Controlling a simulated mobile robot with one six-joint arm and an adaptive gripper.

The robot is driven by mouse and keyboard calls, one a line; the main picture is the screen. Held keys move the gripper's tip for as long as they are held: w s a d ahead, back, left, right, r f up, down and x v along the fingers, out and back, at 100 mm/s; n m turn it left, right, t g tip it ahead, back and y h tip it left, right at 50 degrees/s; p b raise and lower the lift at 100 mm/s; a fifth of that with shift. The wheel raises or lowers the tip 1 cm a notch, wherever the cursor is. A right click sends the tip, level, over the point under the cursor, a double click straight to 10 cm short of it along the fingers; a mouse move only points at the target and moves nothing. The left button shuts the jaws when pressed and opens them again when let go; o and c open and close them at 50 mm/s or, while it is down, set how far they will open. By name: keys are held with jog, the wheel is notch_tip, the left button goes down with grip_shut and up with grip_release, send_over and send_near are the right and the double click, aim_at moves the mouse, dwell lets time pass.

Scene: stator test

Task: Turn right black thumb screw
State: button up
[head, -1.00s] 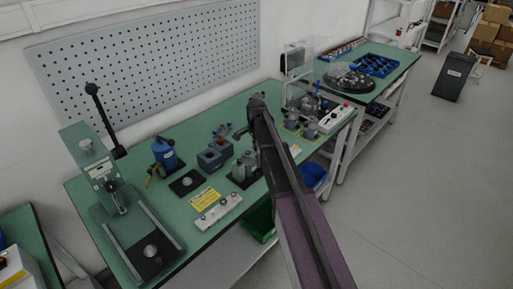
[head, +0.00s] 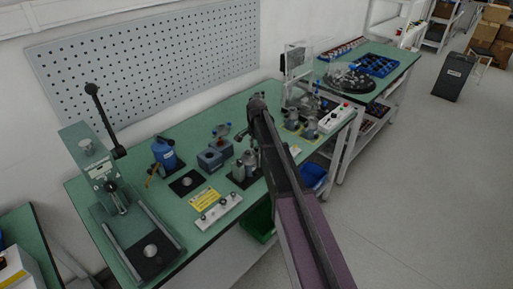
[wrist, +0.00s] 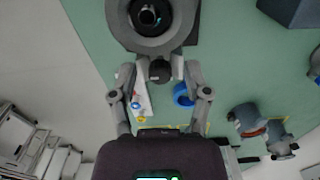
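In the wrist view a black thumb screw (wrist: 160,71) shows as a small dark round knob. It sits just below a large grey round housing (wrist: 117,22) with a dark opening. My gripper (wrist: 161,73) has one fingertip on each side of this knob, very close to it. I cannot tell whether the pads touch it. In the head view my arm reaches over the green bench (head: 128,157) and hides the gripper and the thumb screw.
A blue ring-shaped thing (wrist: 182,95) lies beyond the gripper in the wrist view.

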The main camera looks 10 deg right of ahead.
aim_at(256, 147)
jog(key=shift+m, duration=0.5)
jog(key=shift+m, duration=0.3)
notch_tip(256, 147, up, 14)
jog(key=p, duration=1.4)
jog(key=w+a+n+g+h, duration=0.1)
jog(key=w+a+n, duration=0.1)
jog(key=n, duration=0.8)
jog(key=w+a+n+g+h, duration=0.1)
jog(key=w+n+g, duration=0.1)
jog(key=n, duration=0.8)
jog(key=shift+w+a+r+n+h+b, duration=0.3)
jog(key=shift+w+a+r+h, duration=0.1)
jog(key=shift+w, duration=0.1)
jog(key=shift+g, duration=0.3)
